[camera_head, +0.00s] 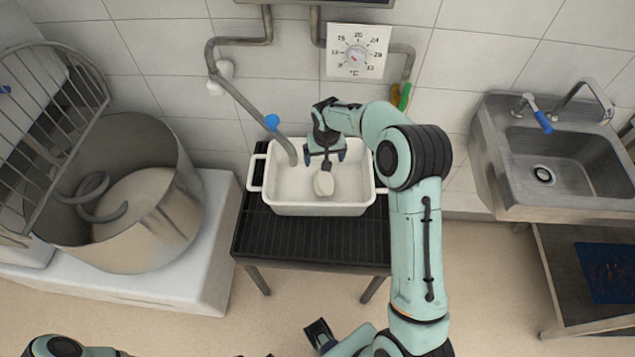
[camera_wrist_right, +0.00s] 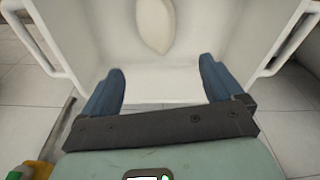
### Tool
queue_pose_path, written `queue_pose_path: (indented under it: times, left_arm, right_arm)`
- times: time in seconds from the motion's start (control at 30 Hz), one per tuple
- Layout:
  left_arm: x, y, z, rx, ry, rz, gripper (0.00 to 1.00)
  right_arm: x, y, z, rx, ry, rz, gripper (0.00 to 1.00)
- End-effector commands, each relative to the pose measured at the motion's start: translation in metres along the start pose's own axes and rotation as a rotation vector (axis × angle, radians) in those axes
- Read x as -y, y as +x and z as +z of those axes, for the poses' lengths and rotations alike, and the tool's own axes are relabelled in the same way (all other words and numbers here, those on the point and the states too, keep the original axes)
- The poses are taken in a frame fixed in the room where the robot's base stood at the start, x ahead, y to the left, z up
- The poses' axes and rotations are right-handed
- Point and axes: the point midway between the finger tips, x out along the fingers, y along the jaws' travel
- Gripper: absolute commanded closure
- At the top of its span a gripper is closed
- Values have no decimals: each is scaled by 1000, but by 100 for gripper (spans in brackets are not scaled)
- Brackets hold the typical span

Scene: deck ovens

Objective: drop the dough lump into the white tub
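The white tub (camera_head: 318,209) is a rectangular dish with two side handles, standing on a dark slatted table. The pale oval dough lump (camera_head: 323,184) is inside the tub's outline, near its middle. My right gripper (camera_head: 325,158) is above the tub, pointing down. In the right wrist view its blue fingers (camera_wrist_right: 160,88) are wide apart with nothing between them. There the dough lump (camera_wrist_right: 155,24) shows beyond the fingertips, clear of both, against the tub's pale inside (camera_wrist_right: 205,30). Whether it rests on the tub's floor is hard to tell. My left gripper is not clearly shown at the bottom edge.
A large steel mixer bowl (camera_head: 170,225) with a hook and wire guard stands left. A grey bent pipe (camera_head: 245,100) comes down by the tub's back left. A steel sink (camera_head: 555,150) is at right. The dark table (camera_head: 300,235) has bare room in front of the tub.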

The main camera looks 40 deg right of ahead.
Motion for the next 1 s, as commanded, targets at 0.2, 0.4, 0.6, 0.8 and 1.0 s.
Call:
queue_pose_path:
  times: [0.2,0.4,0.6,0.8,1.0]
  left_arm:
    - [0,0,0,0,0,0,57]
    - [0,0,0,0,0,0,57]
    - [-1,-2,0,-1,0,0,57]
    - [-2,-5,-1,-2,1,1,57]
    - [-3,-6,-1,-3,1,1,57]
  right_arm:
    - [0,0,1,3,0,1,6]
    - [0,-21,0,-2,-1,0,6]
    - [0,-66,-1,-5,-1,-1,6]
    - [0,-107,0,-3,-1,-2,6]
    - [0,-130,0,-1,-1,-1,6]
